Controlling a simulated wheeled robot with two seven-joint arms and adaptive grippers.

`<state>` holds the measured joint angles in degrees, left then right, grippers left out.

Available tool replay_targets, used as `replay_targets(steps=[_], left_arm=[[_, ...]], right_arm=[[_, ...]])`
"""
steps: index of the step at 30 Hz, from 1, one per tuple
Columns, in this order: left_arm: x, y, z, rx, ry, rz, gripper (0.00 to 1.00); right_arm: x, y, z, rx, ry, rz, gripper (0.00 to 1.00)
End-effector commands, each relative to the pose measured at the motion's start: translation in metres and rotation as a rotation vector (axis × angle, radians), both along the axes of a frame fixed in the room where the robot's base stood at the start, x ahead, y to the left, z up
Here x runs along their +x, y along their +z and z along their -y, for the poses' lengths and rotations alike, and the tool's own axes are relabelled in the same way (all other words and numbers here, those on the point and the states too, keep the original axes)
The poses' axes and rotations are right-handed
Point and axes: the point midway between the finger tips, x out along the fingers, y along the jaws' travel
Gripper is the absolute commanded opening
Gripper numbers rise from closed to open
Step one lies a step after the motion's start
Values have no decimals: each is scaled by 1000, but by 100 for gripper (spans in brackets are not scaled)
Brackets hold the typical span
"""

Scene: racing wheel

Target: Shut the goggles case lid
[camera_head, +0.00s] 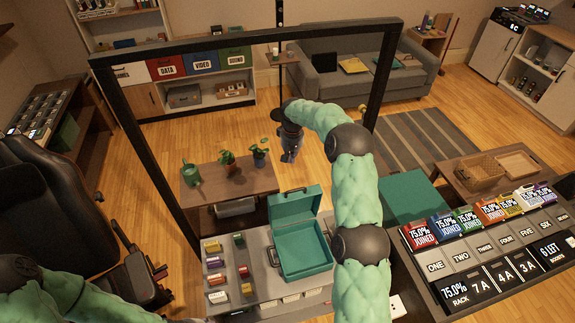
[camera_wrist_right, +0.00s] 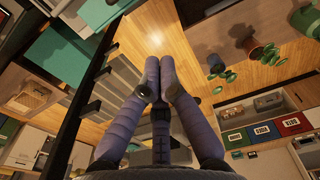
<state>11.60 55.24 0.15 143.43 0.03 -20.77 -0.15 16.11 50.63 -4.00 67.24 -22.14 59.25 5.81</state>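The goggles case (camera_head: 305,250) is a teal box on the grey worktop in the middle of the head view. Its lid (camera_head: 295,204) stands raised at the far side, so the case is open, and its inside looks empty. My right arm passes just right of the case. My right gripper (camera_head: 290,156) is beyond the lid, apart from it, over the floor past the worktop. In the right wrist view its fingers (camera_wrist_right: 158,75) come together at the tips with nothing between them. My left arm shows at the lower left of the head view; its gripper is out of view.
A black frame (camera_head: 140,150) stands upright around the worktop's far side. A low table with plants (camera_head: 228,160) is beyond it. Several small coloured blocks (camera_head: 240,268) lie left of the case. A board of labelled boxes (camera_head: 490,215) is at right.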

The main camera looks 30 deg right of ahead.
Motion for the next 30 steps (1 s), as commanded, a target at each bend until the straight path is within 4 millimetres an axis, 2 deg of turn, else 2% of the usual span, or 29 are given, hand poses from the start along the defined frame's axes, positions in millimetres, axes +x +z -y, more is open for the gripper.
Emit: replay_targets(steps=[15, 24, 30], left_arm=[[0, 24, 0, 0, 0, 1, 47], [0, 38, 0, 0, 0, 1, 47], [0, 42, 0, 0, 0, 1, 47]], right_arm=[[3, -88, 0, 2, 2, -4, 0], [-24, -94, -5, 0, 1, -1, 0], [-33, -97, -8, 0, 2, 0, 0]])
